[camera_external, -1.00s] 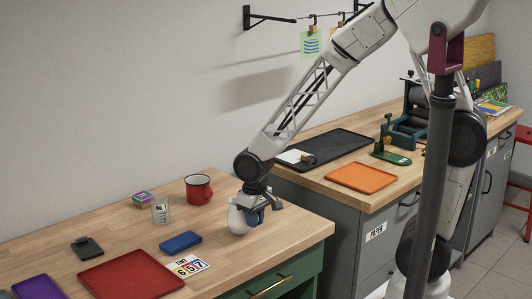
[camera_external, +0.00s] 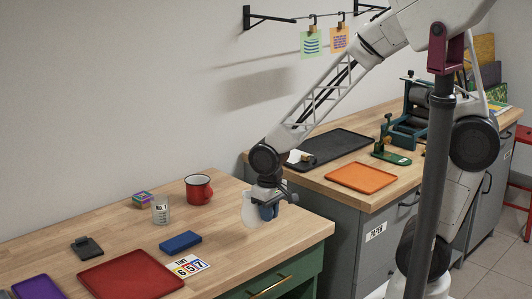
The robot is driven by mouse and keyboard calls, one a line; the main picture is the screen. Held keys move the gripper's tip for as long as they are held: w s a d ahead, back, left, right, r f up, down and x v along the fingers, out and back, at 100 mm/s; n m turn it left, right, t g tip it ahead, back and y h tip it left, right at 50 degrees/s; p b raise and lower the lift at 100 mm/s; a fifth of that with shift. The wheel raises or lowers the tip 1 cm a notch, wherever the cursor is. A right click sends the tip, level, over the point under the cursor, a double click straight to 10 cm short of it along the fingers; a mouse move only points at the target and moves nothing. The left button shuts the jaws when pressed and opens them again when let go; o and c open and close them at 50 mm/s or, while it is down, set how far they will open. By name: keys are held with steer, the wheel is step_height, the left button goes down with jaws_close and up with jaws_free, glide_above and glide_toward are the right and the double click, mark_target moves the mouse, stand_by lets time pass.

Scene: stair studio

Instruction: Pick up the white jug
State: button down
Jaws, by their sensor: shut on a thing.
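The white jug (camera_external: 249,211) is at my gripper (camera_external: 266,208), near the right end of the lower wooden table. My gripper points down and is shut on the jug, at its right side. The jug is upright or nearly so and seems to be held a little above the table top. The fingers and wrist partly hide its upper and right parts.
On the lower table (camera_external: 240,254) are a red mug (camera_external: 199,189), a glass (camera_external: 160,210), a blue block (camera_external: 180,242), number cards (camera_external: 188,266) and a red tray (camera_external: 130,275). The higher grey counter to the right holds a black tray (camera_external: 338,146) and an orange tray (camera_external: 361,177).

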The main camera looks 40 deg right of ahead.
steer(key=s+d+r, duration=0.1)
steer(key=s+d, duration=0.3)
steer(key=s, duration=0.6)
steer(key=shift+s+d, duration=0.15)
stand_by(0.5)
steer(key=shift+s, duration=0.1)
stand_by(0.5)
steer(key=shift+r, duration=0.1)
stand_by(1.2)
